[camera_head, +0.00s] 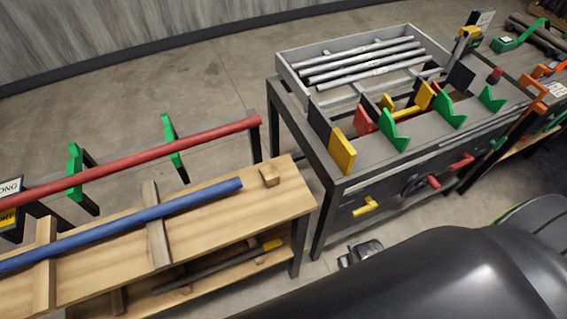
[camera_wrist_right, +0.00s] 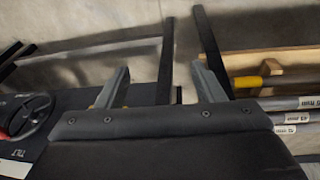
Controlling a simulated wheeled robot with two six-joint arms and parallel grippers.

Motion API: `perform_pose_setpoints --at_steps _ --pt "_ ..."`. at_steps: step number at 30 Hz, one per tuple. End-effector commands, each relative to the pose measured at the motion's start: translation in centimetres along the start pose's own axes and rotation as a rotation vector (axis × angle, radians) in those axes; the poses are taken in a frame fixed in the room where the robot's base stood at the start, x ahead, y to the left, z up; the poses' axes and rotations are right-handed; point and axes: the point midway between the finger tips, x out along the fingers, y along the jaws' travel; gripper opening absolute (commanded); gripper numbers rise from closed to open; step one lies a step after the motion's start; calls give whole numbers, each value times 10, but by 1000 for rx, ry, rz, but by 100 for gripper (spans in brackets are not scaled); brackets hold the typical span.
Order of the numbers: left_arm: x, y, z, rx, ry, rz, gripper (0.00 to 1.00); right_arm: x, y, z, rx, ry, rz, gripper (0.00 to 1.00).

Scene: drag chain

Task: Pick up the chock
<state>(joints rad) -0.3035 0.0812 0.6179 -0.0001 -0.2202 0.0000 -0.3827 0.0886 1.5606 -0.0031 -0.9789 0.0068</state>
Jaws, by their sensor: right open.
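The chock (camera_head: 270,175) seems to be the small wooden block near the right end of the wooden bench top (camera_head: 215,215), just past the end of a blue bar (camera_head: 150,214). Nothing touches it from above. In the right wrist view, my right gripper (camera_wrist_right: 161,70) has its two grey fingers spread apart, with nothing held between them. I cannot make out the chock in that view. A small dark part (camera_head: 360,252) beside the bench may be my right gripper's tip, but this is unclear. My left gripper is not in view.
A red bar (camera_head: 140,160) rests on green brackets behind the bench. A grey metal table (camera_head: 300,130) with a tray of rods (camera_head: 365,62) and coloured wedges stands to the right. A dark rod with a yellow end (camera_head: 272,243) lies on the bench's lower shelf.

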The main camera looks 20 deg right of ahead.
Motion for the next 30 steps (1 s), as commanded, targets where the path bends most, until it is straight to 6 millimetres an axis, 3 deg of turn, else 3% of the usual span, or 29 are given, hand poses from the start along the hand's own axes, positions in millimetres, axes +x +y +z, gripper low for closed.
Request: perform_pose_setpoints --at_steps 1,5,9,17,24,30 --pt "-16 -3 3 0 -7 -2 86 -31 2 -16 1 13 1 62" --pt "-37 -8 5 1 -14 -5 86 -91 1 -53 5 28 -3 62" --pt "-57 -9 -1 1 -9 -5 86 -144 -13 -107 11 17 -25 62" --pt "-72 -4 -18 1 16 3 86 -188 -54 -196 4 -53 -75 62" --pt "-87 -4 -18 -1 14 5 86 -252 -106 -285 -42 -139 -111 62" --pt "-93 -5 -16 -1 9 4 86 -295 -133 -325 -77 -188 -114 62"
